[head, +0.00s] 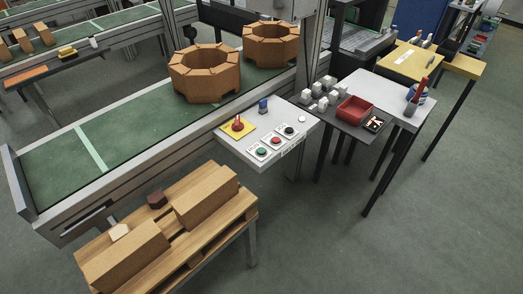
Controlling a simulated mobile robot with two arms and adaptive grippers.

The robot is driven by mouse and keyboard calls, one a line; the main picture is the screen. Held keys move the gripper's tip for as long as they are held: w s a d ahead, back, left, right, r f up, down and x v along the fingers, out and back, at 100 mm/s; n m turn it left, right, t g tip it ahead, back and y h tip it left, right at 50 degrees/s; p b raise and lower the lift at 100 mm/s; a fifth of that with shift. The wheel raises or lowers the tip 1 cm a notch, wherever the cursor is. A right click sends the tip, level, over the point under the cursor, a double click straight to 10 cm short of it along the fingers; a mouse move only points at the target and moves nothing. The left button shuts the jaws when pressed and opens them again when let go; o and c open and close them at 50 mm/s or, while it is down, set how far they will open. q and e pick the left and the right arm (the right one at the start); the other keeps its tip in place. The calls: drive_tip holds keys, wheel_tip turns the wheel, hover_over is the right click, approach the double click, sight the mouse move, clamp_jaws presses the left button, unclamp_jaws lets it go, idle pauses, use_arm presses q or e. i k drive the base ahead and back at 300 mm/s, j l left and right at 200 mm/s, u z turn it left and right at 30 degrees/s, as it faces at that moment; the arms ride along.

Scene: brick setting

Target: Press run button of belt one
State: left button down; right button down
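A light grey control panel (258,162) stands at the front edge of a green conveyor belt (55,165). On it are a green button (262,152), a red button (276,141) and a black knob or button (289,130) in a row. A red mushroom-shaped button (238,124) sits on a yellow plate to their left. A small blue part (263,106) and a white round part (302,119) are also on the panel. The labels are too small to read. Neither of my grippers is in view.
Two octagonal brick-coloured rings (205,88) stand on the belt. A wooden pallet-like stand (190,262) with long blocks is at front left. A dark table with white cubes and a red tray (354,111) is right of the panel. The floor (340,250) at front right is clear.

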sight(260, 151)
drive_tip(key=u, duration=0.6)
drive_tip(key=i+l+u, duration=0.2)
drive_tip(key=l+u, duration=0.25)
drive_tip(key=l, duration=0.45)
drive_tip(key=l+u, duration=0.45)
drive_tip(key=l, duration=0.5)
drive_tip(key=i+l, duration=0.1)
drive_tip(key=l, duration=0.8)
